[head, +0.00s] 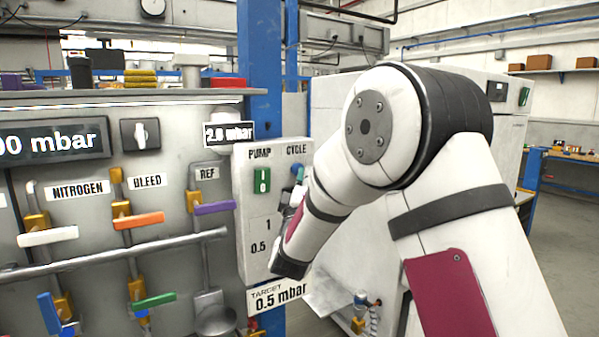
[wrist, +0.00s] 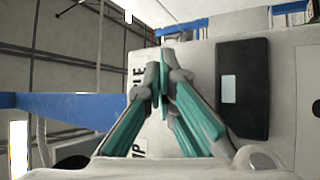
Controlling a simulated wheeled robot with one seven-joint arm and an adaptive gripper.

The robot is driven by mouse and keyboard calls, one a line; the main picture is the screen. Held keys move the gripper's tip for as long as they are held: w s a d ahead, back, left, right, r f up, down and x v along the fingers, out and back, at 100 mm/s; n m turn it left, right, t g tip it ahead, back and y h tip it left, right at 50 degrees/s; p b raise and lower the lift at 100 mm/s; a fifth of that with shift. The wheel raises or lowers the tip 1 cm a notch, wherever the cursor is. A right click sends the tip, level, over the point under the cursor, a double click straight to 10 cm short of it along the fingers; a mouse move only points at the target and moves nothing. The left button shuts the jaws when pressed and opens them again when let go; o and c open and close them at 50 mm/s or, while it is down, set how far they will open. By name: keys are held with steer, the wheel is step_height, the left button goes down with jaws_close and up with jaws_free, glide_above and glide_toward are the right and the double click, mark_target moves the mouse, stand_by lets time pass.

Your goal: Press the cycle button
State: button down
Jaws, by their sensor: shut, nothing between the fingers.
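The control box (head: 258,215) is a pale panel with PUMP and CYCLE labels. The blue cycle button (head: 296,168) shows partly under the CYCLE label in the head view. My gripper (head: 300,176) is shut and empty, with its teal fingers right at the button; whether they touch it I cannot tell. In the wrist view my gripper (wrist: 160,88) has its tips together in front of the pale panel face (wrist: 193,62), beside a partly covered label. The button is hidden behind the fingers there. My arm covers the lower right of the box in the head view.
A green pump switch (head: 263,180) is left of the button. Valve handles, including a purple one (head: 214,208) under REF, and a horizontal pipe (head: 120,257) stick out further left. A blue post (head: 261,75) rises behind the box. Open floor (head: 565,240) lies to the right.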

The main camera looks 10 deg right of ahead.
steer(key=shift+w, duration=0.15)
stand_by(0.5)
steer(key=shift+s+d+p, duration=0.2)
steer(key=shift+s+p, duration=0.1)
steer(key=shift+s, duration=0.6)
steer(key=shift+s+d+p, duration=0.25)
steer(key=shift+s+p, duration=0.1)
steer(key=shift+s, duration=0.45)
steer(key=shift+s+d+p, duration=0.3)
steer(key=shift+s+p, duration=0.05)
steer(key=shift+s, duration=0.45)
steer(key=shift+s+d+p, duration=0.25)
steer(key=shift+s+p, duration=0.1)
steer(key=shift+s, duration=0.45)
